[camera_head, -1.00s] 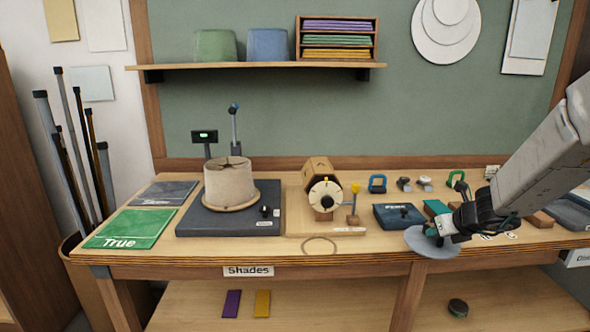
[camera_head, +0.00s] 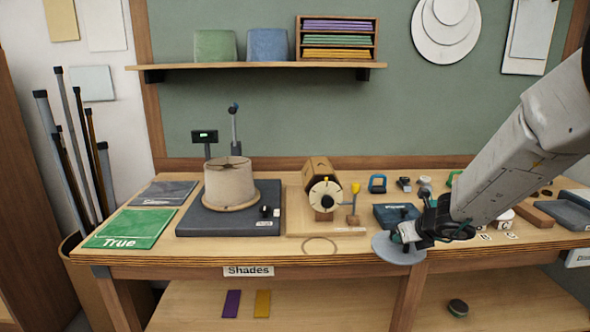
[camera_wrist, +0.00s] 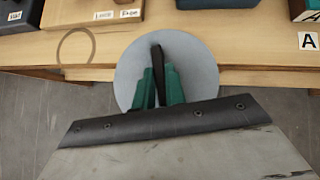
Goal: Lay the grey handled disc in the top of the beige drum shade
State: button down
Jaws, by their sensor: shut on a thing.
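The grey disc (camera_head: 392,249) hangs level at the bench's front edge, right of the middle. My gripper (camera_head: 408,236) is shut on its upright dark handle. In the wrist view the green jaws (camera_wrist: 160,88) close around the handle, and the round grey disc (camera_wrist: 185,40) spreads beneath them, partly past the bench edge. The beige drum shade (camera_head: 229,183) stands upright on a dark square base at the left of the bench. A spider fitting shows across its open top (camera_head: 228,163). My gripper is well to the right of the shade and lower than its top.
A wooden drum-shaped fixture (camera_head: 324,190) with a pale dial and a yellow-tipped post (camera_head: 353,203) stands between disc and shade. A meter (camera_head: 204,136) and a post (camera_head: 234,125) rise behind the shade. A shelf (camera_head: 265,67) hangs above.

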jog(key=s+d+r+n+y, duration=0.1)
jog(key=s+d+r, duration=0.2)
jog(key=d, duration=0.6)
jog(key=s+d+r, duration=0.3)
jog(key=s+d, duration=0.1)
jog(key=d, duration=0.6)
jog(key=shift+m+h, duration=0.4)
jog(key=shift+h, duration=0.1)
jog(key=w+a+f, duration=0.2)
jog(key=a, duration=0.4)
jog(key=w+a+f, duration=0.2)
jog(key=a, duration=0.5)
jog(key=w+a+f, duration=0.2)
jog(key=a, duration=0.5)
jog(key=shift+w+a, duration=0.15)
jog(key=shift+w, duration=0.05)
jog(key=shift+a+f, duration=0.15)
jog(key=shift+a, duration=0.65)
